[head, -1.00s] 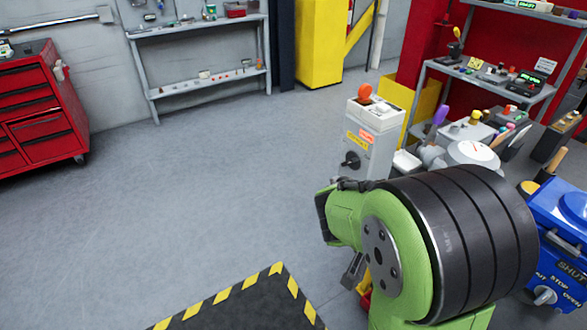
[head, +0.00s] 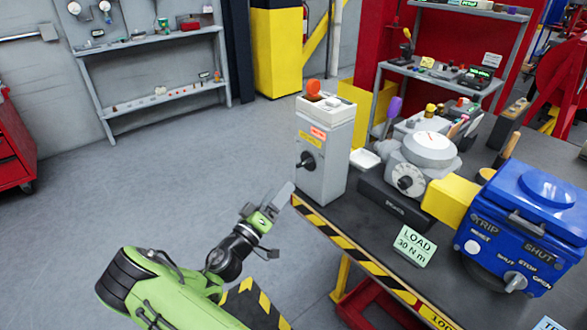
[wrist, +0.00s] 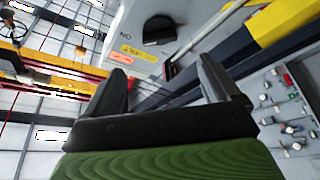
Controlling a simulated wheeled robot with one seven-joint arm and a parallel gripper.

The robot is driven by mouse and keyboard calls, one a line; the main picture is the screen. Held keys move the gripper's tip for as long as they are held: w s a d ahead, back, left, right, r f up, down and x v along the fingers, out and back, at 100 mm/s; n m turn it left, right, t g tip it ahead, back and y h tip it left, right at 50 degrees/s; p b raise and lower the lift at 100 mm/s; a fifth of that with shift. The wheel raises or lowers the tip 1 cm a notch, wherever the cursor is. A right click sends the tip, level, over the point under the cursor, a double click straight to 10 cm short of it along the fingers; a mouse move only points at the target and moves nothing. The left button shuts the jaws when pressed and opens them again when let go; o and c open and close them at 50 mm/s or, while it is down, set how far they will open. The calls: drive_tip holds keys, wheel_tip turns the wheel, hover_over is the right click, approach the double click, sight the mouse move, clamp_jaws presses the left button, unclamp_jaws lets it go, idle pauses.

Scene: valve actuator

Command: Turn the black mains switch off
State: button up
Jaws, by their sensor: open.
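The black mains switch (head: 308,161) is a round knob on the front of a tall grey box (head: 332,172) at the left end of the bench. An orange and a yellow label sit above it on the box. In the wrist view the black switch (wrist: 160,30) shows at the top, with "ON" lettering beside it. My gripper (head: 283,196) is below and left of the switch in the head view, apart from it. In the wrist view my gripper (wrist: 165,80) has its two dark fingers spread, with nothing between them.
The bench (head: 385,285) has a striped front edge just right of my gripper. On it are a blue actuator (head: 525,215), a grey dial unit (head: 408,178) and a green load sign (head: 412,245). The floor to the left is open.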

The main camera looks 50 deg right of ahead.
sight(301, 165)
drive_tip(key=x, duration=1)
drive_tip(key=shift+d, duration=0.2)
drive_tip(key=c, duration=1.1)
drive_tip(key=shift+o, duration=0.2)
